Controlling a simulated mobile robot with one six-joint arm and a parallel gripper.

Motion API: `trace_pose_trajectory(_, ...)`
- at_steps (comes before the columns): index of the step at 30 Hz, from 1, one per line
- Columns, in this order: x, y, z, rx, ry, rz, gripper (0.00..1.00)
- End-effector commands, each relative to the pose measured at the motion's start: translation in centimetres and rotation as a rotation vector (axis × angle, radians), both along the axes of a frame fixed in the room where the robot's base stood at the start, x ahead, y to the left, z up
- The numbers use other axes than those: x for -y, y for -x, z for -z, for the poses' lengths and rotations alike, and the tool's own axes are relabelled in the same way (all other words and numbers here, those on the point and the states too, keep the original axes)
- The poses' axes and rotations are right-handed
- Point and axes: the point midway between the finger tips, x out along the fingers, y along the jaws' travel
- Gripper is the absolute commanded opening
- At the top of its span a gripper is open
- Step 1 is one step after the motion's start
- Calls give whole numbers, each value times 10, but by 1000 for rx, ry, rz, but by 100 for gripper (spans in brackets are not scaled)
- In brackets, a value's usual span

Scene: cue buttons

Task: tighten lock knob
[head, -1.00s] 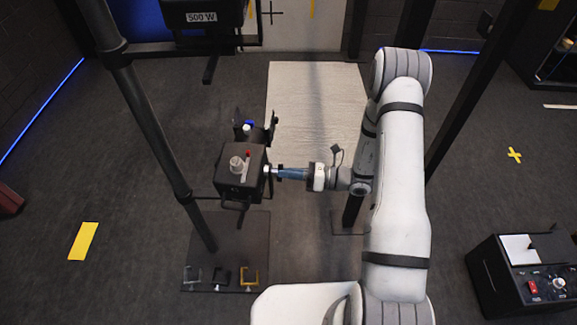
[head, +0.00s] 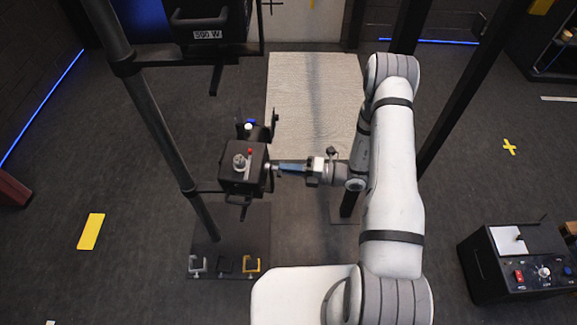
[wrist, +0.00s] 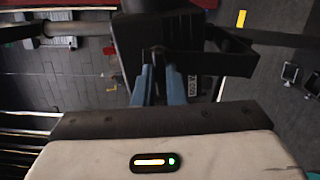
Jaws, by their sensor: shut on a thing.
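A black box-shaped fixture (head: 232,181) hangs beside a dark upright pole, left of centre in the head view. It carries a grey round knob and a small red part on top. A small pale metal lock knob (head: 268,167) sticks out of its right side. My gripper (head: 279,168) reaches it from the right with its blue fingers shut on it. In the wrist view my two blue fingers (wrist: 159,72) run up to the dark fixture (wrist: 150,25). The knob between them is mostly hidden there.
A dark pole (head: 155,125) stands just left of the fixture. A lamp marked 500 W (head: 207,30) hangs above it. Small clamps (head: 251,264) sit on the base plate below. A control box (head: 520,270) stands at the lower right. Floor right of my arm is mostly clear.

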Motion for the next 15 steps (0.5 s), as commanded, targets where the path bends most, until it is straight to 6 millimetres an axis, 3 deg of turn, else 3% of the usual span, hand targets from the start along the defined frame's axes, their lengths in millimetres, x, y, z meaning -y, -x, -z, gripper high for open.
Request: trace_pose_trajectory(15, 0, 0, 1, -142, -24, 2, 0)
